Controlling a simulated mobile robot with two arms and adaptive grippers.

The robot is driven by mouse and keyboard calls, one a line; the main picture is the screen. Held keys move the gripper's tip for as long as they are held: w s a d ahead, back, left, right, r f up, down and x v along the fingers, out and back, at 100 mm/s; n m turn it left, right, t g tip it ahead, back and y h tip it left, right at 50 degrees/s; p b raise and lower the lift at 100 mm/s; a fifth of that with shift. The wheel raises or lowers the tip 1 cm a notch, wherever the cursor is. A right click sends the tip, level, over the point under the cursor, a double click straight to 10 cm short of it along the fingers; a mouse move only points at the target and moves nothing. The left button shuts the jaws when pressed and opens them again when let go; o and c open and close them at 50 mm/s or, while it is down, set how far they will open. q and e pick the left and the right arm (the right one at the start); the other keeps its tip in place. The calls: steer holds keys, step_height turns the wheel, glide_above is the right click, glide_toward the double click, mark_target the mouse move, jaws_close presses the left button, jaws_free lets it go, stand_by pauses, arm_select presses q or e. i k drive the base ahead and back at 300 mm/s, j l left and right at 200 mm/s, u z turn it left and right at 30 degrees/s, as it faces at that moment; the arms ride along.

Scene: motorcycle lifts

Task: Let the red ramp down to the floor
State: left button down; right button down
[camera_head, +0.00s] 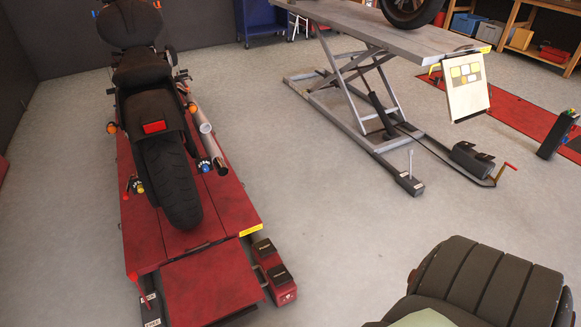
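The red ramp (212,285) is a flat panel at the near end of the red motorcycle lift (145,240). Its near edge is close to the bottom of the picture, with a dark strip under its right corner. I cannot tell whether that edge touches the floor. Neither of my grippers is in view.
A dark motorcycle (160,130) stands on the red lift. A raised grey lift (400,35) is at the back right, with a foot pedal (410,184) on the floor. A dark ribbed padded object (485,280) fills the bottom right. The floor (340,225) between is clear.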

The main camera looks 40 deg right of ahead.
mark_target(202, 288)
steer(key=k+l, duration=0.15)
steer(key=l, duration=0.25)
steer(key=k+l, duration=0.2)
steer(key=l, duration=0.2)
steer(key=k+l, duration=0.15)
steer(key=l, duration=0.25)
steer(key=k+l, duration=0.15)
steer(key=l, duration=0.25)
steer(key=k+l, duration=0.15)
steer(key=l, duration=0.25)
